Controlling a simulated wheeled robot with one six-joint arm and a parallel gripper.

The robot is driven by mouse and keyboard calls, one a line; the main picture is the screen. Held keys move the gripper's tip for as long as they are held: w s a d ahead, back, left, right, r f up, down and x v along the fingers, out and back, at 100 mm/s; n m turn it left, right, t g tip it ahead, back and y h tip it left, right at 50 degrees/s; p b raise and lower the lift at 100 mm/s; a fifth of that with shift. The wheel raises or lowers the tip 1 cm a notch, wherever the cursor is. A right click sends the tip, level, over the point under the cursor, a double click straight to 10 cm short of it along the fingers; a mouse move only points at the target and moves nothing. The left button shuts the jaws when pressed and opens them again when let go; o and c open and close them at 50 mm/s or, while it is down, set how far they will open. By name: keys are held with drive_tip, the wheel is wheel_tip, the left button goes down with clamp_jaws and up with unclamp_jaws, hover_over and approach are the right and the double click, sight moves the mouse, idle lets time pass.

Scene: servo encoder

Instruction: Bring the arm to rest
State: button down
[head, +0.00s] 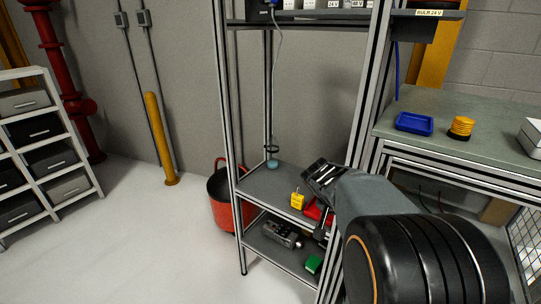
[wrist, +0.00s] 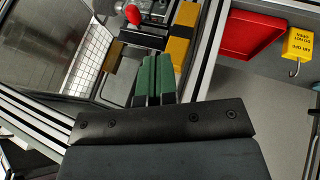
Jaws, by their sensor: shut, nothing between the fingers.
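My gripper shows in the wrist view (wrist: 153,78), its two green fingers closed together with nothing between them. In the head view my dark arm reaches in from the lower right, and its end is in front of the shelf rack's right post. The fingertips cannot be made out clearly there.
A workbench (head: 460,120) with a blue tray (head: 414,123) and a yellow coil (head: 461,127) stands at right. A grey device (head: 281,235) and a green item (head: 314,264) are on the lower shelf. A red bucket (head: 225,205) stands beside the rack. Floor at left is clear.

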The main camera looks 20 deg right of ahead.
drive_tip(key=s+a+n+t+y, duration=0.2)
drive_tip(key=a+n, duration=0.3)
drive_tip(key=a, duration=0.5)
drive_tip(key=s+a+n+t+y, duration=0.2)
drive_tip(key=s+a+n+y, duration=0.2)
drive_tip(key=a, duration=0.7)
drive_tip(key=shift+s+f+n+y, duration=0.2)
drive_tip(key=shift+s+n+y, duration=0.2)
drive_tip(key=shift+s, duration=0.05)
drive_tip(key=shift+d, duration=0.1)
